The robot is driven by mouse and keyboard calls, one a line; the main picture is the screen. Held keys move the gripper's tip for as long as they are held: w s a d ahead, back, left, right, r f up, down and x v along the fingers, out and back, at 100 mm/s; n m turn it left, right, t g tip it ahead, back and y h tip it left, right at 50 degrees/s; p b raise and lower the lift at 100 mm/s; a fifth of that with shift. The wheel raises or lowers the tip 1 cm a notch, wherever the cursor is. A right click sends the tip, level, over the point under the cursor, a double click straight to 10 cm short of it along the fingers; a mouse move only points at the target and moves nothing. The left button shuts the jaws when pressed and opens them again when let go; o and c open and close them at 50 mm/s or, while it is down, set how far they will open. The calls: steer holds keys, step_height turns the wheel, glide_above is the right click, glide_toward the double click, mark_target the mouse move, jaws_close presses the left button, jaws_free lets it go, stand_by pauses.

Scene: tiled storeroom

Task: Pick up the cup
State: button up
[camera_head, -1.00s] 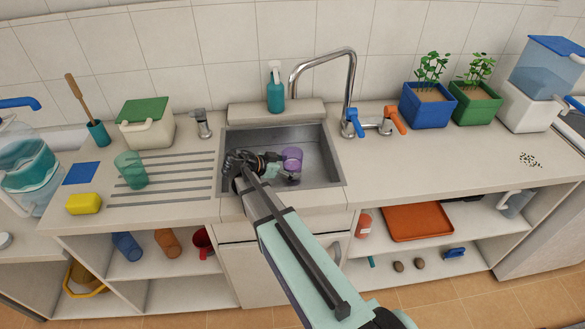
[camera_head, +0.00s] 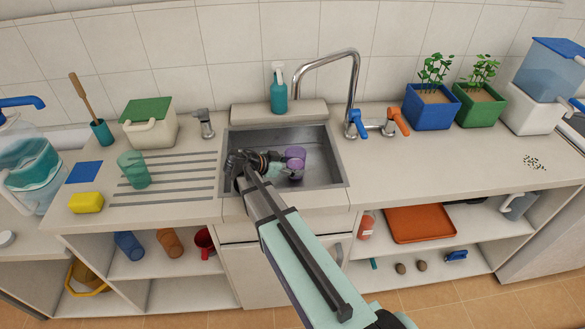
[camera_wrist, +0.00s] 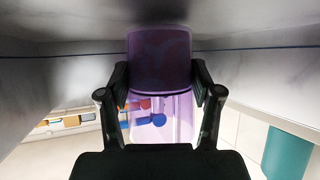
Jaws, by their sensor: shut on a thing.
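The cup (camera_head: 296,155) is purple and translucent. It is inside the grey metal sink (camera_head: 335,172), towards the middle of the basin. My gripper (camera_head: 284,166) reaches down into the sink from the front and is at the cup's left side in the head view. In the wrist view the cup (camera_wrist: 160,62) fills the space between the two black fingers of my gripper (camera_wrist: 163,88), which are shut on its sides. The cup's far end is in shade in the wrist view. I cannot tell whether the cup touches the sink floor.
Sink walls surround my gripper closely. The tap (camera_head: 352,90) arches behind on the right, and a teal soap bottle (camera_head: 279,95) stands behind the sink. A green glass (camera_head: 133,170) and a yellow sponge (camera_head: 86,202) are on the left.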

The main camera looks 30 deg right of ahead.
step_height(320, 180, up, 19)
steer(key=b, duration=0.3)
steer(key=s+f+b, duration=0.1)
steer(key=b, duration=0.1)
steer(key=s+d+f+b, duration=0.1)
steer(key=b, duration=0.1)
steer(key=s+f+b, duration=0.1)
steer(key=b, duration=0.1)
steer(key=shift+s+d+f+b, duration=0.15)
steer(key=shift+d+f+b, duration=0.15)
steer(key=shift+d+f, duration=0.1)
steer(key=shift+s+a+f+n+t+y+b, duration=0.25)
steer(key=shift+a+f+n+t+y+b, duration=0.4)
steer(key=shift+n+t+b, duration=0.8)
steer(key=shift+s+a+f+n+t+y+b, duration=0.2)
steer(key=shift+a+f+n+t+y+b, duration=0.45)
steer(key=shift+n+t+b, duration=0.8)
steer(key=shift+s+a+f+n+t+y+b, duration=0.25)
steer(key=shift+a+f+n+t+y+b, duration=0.4)
steer(key=shift+n+t+b, duration=0.8)
steer(key=shift+d+r+p, duration=0.1)
steer(key=shift+d+p, duration=0.05)
steer(key=shift+p, duration=0.2)
